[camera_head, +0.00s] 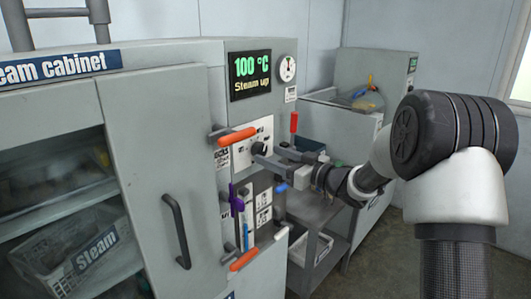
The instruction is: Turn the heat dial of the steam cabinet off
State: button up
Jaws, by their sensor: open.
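A dark dial (257,148) sits on a white panel (240,154) below the display. My gripper (262,157) is open at the panel, its fingertips right by the dial. Whether the fingers touch the dial or stand just short of it, I cannot tell. The gripper partly hides the panel's right side.
Orange-ended clamps or levers (238,137) stick out left of the panel, with a purple piece (236,198) below. A red handle (294,122) stands behind my gripper. A grey cart (318,218) and another grey machine (372,70) stand to the right. The floor at lower right is clear.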

aim_at(263, 152)
jog(key=shift+x, duration=1.65)
jog(key=c, duration=1.1)
jog(key=shift+o, duration=0.2)
